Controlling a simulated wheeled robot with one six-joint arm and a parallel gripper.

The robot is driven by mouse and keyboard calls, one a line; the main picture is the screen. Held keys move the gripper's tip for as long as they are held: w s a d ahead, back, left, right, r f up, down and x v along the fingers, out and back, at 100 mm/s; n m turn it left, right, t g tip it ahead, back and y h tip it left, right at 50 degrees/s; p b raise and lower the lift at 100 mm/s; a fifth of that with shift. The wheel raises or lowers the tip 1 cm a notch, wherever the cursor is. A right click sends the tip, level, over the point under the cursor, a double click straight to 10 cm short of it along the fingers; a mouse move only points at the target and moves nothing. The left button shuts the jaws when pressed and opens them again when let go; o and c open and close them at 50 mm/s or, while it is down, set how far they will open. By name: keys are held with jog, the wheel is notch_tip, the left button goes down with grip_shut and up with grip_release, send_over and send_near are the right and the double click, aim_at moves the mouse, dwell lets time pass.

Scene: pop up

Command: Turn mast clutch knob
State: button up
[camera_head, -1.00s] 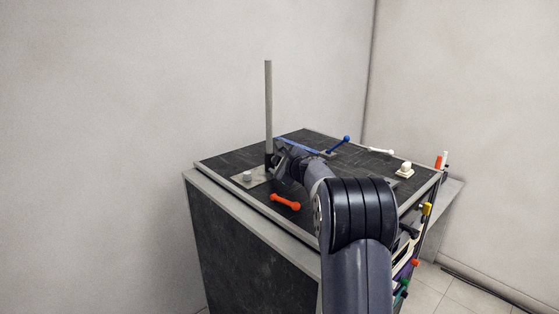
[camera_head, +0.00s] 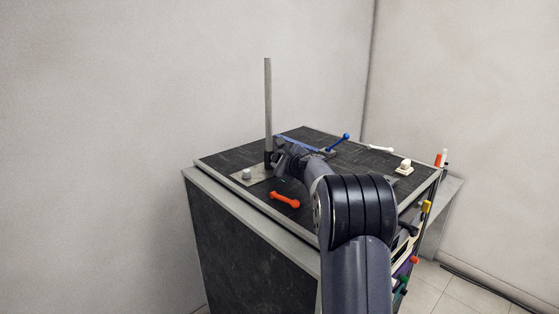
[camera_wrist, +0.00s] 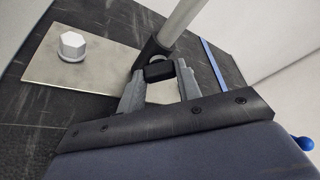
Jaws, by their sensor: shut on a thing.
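A grey mast (camera_head: 268,105) stands upright at the back left of the dark table top; it also shows in the wrist view (camera_wrist: 180,24). Its black foot (camera_wrist: 150,52) rises from a pale metal plate (camera_wrist: 95,82). A small black blocky knob (camera_wrist: 158,72) sits at the near side of this foot. My gripper (camera_wrist: 158,80) is shut on the black knob, with a grey finger on each side. In the head view my gripper (camera_head: 278,161) is small and dark beside the mast's foot, and the knob cannot be made out there.
A white hexagonal knob (camera_wrist: 72,45) stands on the plate, left of my gripper. An orange handle (camera_head: 285,200) lies in front. A blue strip (camera_wrist: 213,65), a blue lever (camera_head: 338,143), a white handle (camera_head: 380,149) and a white switch (camera_head: 404,167) are further right.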

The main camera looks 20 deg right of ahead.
jog(key=shift+r+p, duration=0.15)
jog(key=shift+p, duration=0.3)
jog(key=shift+m+g+p, duration=0.3)
jog(key=shift+m+p, duration=0.05)
jog(key=shift+m, duration=0.05)
jog(key=shift+d+m+g+y+p, duration=0.15)
jog(key=shift+m+g+y+p, duration=0.15)
jog(key=shift+m+y+p, duration=0.45)
jog(key=m, duration=0.1)
jog(key=m+g+y, duration=0.1)
jog(key=m, duration=0.1)
jog(key=m+y, duration=0.1)
jog(key=shift+w+d+m+p, duration=0.15)
jog(key=shift+d+m+p, duration=0.1)
jog(key=shift+p, duration=0.15)
jog(key=m+y, duration=0.1)
jog(key=m, duration=0.1)
jog(key=m+g+y, duration=0.1)
jog(key=m+y, duration=0.1)
jog(key=shift+w+d+f, duration=0.1)
jog(key=shift+d+f, duration=0.1)
jog(key=shift+d+f+m+y, duration=0.1)
jog(key=shift+m+y, duration=1.25)
jog(key=shift+m, duration=0.65)
jog(key=o, duration=1)
